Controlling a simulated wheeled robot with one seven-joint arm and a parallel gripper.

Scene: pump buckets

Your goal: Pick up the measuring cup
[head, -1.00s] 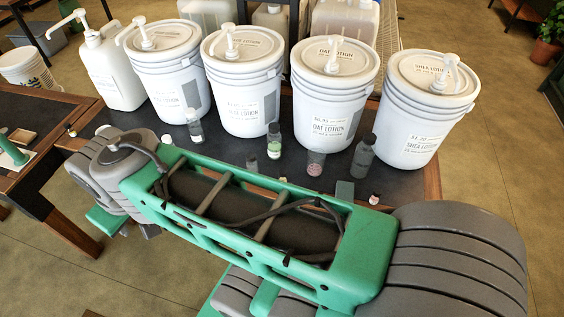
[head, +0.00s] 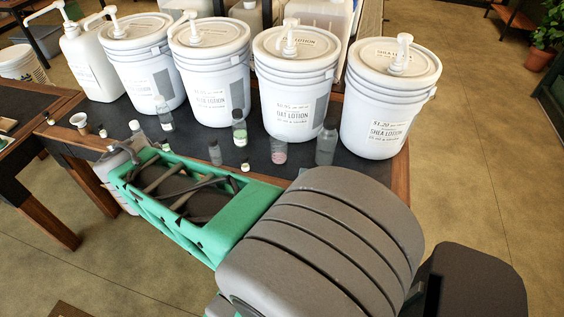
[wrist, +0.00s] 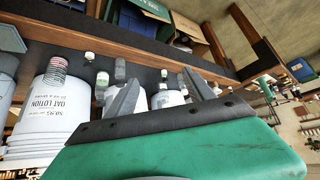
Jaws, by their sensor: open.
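A small clear cup with reddish markings, which looks like the measuring cup (head: 278,152), stands on the dark tabletop in front of the oat lotion bucket. In the wrist view a red-marked cup (wrist: 57,67) shows at the left, beside the oat lotion bucket. My gripper (wrist: 160,77) shows there as two grey fingers spread apart with nothing held between them. It is to the right of the cup in that view and apart from it.
Several bottles stand near the cup, including a grey one (head: 327,143) and one with green contents (head: 239,128). Lidded pump buckets, including shea lotion (head: 385,110), line the table (head: 400,180) behind.

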